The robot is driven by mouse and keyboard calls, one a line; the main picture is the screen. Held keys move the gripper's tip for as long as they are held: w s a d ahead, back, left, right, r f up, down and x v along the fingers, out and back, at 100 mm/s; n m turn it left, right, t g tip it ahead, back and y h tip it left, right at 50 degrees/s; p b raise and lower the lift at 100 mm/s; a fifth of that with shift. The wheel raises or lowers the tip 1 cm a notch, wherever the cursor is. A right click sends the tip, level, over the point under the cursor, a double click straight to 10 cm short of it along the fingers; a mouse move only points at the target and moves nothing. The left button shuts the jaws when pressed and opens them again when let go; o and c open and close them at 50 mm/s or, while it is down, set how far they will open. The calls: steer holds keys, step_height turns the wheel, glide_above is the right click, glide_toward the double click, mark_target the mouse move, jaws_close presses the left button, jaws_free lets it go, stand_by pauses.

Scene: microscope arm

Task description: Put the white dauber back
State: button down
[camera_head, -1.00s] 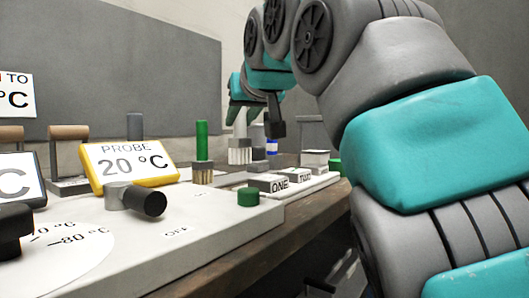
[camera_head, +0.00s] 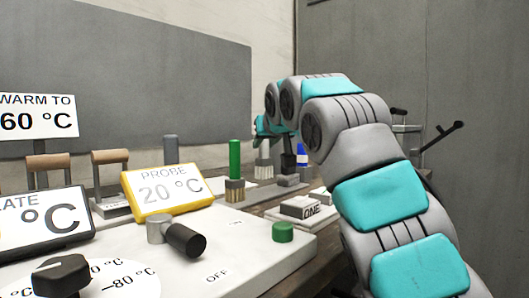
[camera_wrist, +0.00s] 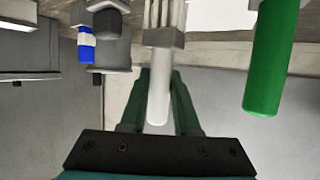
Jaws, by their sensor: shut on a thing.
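The white dauber is upright in my gripper (camera_head: 263,132), its pale handle (camera_head: 264,150) rising from a ribbed lower part (camera_head: 263,168). In the wrist view the white handle (camera_wrist: 158,105) lies between the two green fingers of my gripper (camera_wrist: 160,82), which are shut on it. Its lower end is cut off at the top of that view, so I cannot tell whether it touches anything. A green dauber (camera_head: 235,156) stands upright left of it in the head view and also shows in the wrist view (camera_wrist: 272,55).
A blue-and-white bottle (camera_head: 302,156) stands right of the white dauber. The yellow-framed PROBE display (camera_head: 167,191) is at the left. A grey panel (camera_head: 130,80) stands behind.

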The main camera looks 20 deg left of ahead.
mark_target(265, 155)
steer(key=shift+f+b, duration=1.2)
steer(key=shift+f, duration=0.45)
steer(key=shift+f, duration=0.1)
steer(key=shift+f, duration=0.15)
steer(key=c, duration=0.6)
jaws_free()
steer(key=shift+c, duration=0.2)
steer(key=shift+r, duration=0.35)
steer(key=shift+s+d, duration=0.2)
steer(key=shift+s, duration=0.1)
steer(key=b+v, duration=0.3)
steer(key=v, duration=0.8)
